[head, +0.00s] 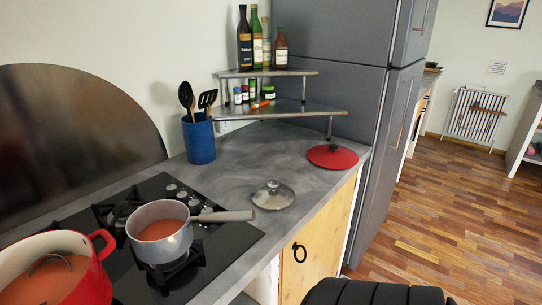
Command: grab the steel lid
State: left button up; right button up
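The steel lid (272,195) lies on the grey counter (240,178), to the right of the black cooktop. It is round and silvery with a small knob on top, and looks flat on the counter with nothing on it. The end of the saucepan's handle is close to its left side. Neither of my grippers is in view, so I cannot see whether they are open or shut.
A saucepan (160,233) of reddish food and a red pot (97,278) stand on the cooktop (232,236). A red lid (332,156) lies farther back, near the corner shelf (310,110) and fridge (330,60). A blue utensil holder (199,142) stands behind. Counter around the steel lid is mostly clear.

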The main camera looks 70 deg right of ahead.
aim_at(272, 194)
jog(key=z, duration=2.15)
